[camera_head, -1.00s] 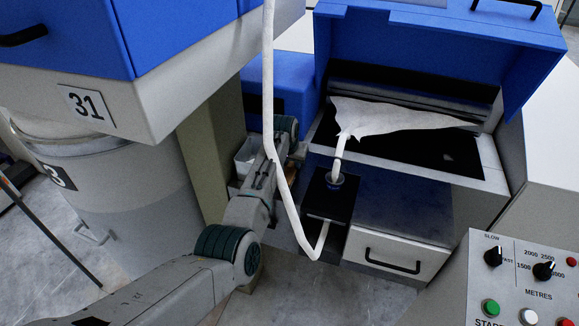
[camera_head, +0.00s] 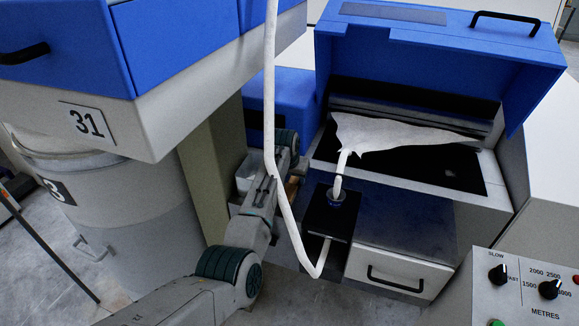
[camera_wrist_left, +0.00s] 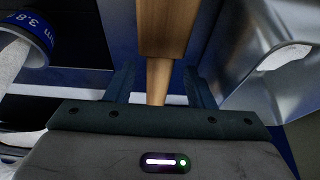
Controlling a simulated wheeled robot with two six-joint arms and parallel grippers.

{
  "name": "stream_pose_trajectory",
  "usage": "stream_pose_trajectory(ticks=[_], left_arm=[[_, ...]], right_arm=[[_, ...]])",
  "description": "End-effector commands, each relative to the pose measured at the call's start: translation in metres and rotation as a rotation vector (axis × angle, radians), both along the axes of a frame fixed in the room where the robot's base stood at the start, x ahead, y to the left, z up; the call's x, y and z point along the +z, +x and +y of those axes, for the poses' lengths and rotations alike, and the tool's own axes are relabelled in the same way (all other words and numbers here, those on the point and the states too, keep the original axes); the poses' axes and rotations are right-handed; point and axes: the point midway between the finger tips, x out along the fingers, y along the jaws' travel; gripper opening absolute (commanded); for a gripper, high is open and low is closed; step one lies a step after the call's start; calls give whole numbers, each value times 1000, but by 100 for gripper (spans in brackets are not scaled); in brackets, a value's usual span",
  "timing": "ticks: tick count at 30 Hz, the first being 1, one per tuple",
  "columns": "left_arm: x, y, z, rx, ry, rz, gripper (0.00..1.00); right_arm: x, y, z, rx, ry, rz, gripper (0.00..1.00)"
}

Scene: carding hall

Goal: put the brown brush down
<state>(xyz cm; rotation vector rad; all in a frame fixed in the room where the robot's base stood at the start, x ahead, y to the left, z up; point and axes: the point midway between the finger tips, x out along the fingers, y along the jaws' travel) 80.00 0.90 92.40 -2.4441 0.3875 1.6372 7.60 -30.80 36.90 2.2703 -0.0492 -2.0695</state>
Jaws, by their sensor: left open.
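The brown brush (camera_wrist_left: 162,28) shows in the left wrist view as a wooden piece that narrows into a lighter neck, running down towards my gripper. My left gripper (camera_wrist_left: 158,76) is open, with one finger on each side of the neck and a gap on both sides. The brush's bristles and far end are out of view. In the head view my left arm reaches up from the bottom to beside the blue machine, and the white sliver rope partly covers it. My right gripper is not in view.
The white sliver rope (camera_head: 270,115) hangs in front of the arm. A blue-lidded machine (camera_head: 440,70) with a drawer (camera_head: 397,272) stands right of it. A large can (camera_head: 125,220) stands left, and a control panel (camera_head: 520,285) lower right.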

Motion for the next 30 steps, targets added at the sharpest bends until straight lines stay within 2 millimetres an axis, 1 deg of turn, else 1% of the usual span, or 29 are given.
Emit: stream_pose_trajectory(ticks=[6,12,15,18,21,30], left_arm=[[35,-14,4,2,-2,-5,49],[71,-28,9,1,-2,-4,49],[85,-33,11,1,-2,-4,49],[94,-37,12,1,-1,-3,49],[98,-39,12,0,0,-1,49],[100,-39,13,0,0,-1,49]], right_arm=[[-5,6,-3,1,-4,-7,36],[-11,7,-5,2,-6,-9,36],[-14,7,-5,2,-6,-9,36],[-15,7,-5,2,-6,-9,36],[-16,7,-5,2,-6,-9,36],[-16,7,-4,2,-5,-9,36]])
